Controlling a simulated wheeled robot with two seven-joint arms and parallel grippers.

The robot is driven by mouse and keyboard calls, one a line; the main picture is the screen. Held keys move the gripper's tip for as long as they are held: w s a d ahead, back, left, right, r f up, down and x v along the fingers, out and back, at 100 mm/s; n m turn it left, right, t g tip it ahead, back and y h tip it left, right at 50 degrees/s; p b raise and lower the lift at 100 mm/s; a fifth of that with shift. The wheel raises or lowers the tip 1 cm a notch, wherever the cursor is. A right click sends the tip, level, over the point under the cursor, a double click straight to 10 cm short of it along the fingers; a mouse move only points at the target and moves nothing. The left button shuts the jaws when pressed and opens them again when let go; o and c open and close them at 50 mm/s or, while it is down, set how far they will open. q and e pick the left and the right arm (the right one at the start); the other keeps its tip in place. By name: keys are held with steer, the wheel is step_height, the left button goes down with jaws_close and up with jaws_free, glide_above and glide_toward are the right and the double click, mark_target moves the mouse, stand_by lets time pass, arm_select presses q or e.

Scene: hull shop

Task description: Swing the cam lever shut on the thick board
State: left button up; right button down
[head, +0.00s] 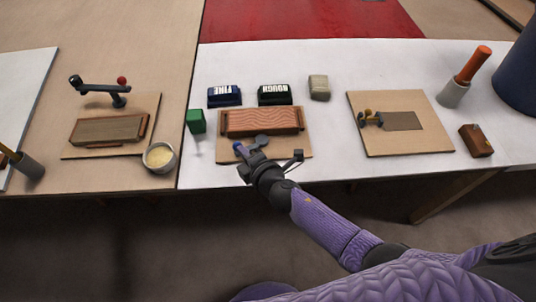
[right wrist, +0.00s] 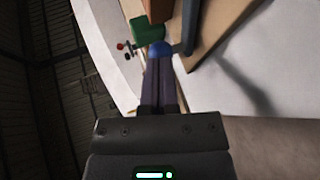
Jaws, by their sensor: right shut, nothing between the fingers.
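A thick reddish board (head: 262,121) with wavy grain lies in the middle fixture, on a wooden base (head: 222,155). A dark grey cam (head: 260,140) sits at its near edge; its lever is partly hidden by my gripper in the head view. In the right wrist view the grey lever (right wrist: 190,25) and its blue knob (right wrist: 160,48) show at the fingertips. My right gripper (head: 241,152) is shut and empty, its tips close to or against the knob; I cannot tell whether they touch. My left gripper is not in view.
A green block (head: 196,121) stands left of the fixture. Blue and black blocks (head: 275,94) stand behind it. A second fixture with a red-knobbed lever (head: 121,80) is at left, beside a bowl (head: 159,157). A third fixture (head: 404,142) is at right, with bare white table between.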

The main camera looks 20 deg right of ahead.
steer(key=shift+w+a+f+m+h+b, duration=0.1)
steer(key=shift+w+a+m+h+b, duration=0.25)
steer(key=shift+m+h, duration=0.55)
steer(key=shift+w+a, duration=0.25)
steer(key=shift+w, duration=0.5)
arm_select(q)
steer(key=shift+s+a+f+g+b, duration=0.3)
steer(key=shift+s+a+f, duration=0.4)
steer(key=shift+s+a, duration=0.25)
arm_select(e)
steer(key=shift+w+a, duration=0.1)
steer(key=shift+w, duration=0.1)
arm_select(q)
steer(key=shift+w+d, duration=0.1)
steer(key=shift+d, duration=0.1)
arm_select(e)
steer(key=shift+t, duration=0.3)
